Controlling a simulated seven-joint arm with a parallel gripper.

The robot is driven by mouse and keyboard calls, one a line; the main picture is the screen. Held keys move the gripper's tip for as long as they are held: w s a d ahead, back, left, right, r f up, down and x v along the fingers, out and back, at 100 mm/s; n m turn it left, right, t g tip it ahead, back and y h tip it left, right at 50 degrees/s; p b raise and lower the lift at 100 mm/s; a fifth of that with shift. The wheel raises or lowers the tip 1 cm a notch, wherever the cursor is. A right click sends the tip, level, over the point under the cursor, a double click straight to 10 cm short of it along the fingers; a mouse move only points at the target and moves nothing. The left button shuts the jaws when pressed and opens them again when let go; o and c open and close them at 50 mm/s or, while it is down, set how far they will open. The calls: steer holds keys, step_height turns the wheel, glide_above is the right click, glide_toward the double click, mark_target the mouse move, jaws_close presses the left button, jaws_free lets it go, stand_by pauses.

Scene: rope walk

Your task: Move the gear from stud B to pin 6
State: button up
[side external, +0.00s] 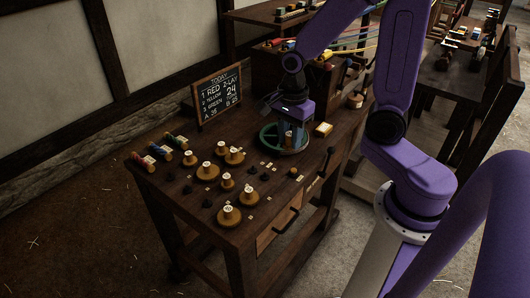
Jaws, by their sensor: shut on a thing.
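My gripper (291,122) points down over the right part of the table, above a green round rim (264,141). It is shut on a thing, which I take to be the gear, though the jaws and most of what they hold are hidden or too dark. A small tan upright piece (289,138) shows just below the jaws, inside the rim; I cannot tell if it is held or standing there. Several wooden round pieces with pale hubs stand on the table, such as one at the front (229,216). Stud B and pin 6 cannot be told apart by their labels.
The dark wooden table (180,205) also holds small dark pegs with pale tags, and coloured spools (160,152) at the left edge. A chalkboard (217,96) stands at the back. A pale block (323,129) lies right of the green rim. A dark box (268,70) stands behind my gripper.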

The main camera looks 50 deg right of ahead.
steer(key=w+a+f+n, duration=0.1)
steer(key=w+a+f, duration=0.2)
steer(key=w+a, duration=0.2)
steer(key=w+a+f+n, duration=0.1)
steer(key=w+a+f, duration=0.2)
steer(key=w+a, duration=0.2)
steer(key=w+a+f, duration=0.3)
steer(key=w+a, duration=0.2)
steer(key=a, duration=0.2)
steer(key=shift+a+f+n, duration=0.15)
steer(key=shift+f+n, duration=0.05)
steer(key=shift+n, duration=0.2)
steer(key=shift+w+a+f, duration=0.1)
steer(key=shift+a+f, duration=0.05)
steer(key=shift+f, duration=2.9)
steer(key=shift+f, duration=0.6)
steer(key=o, duration=1)
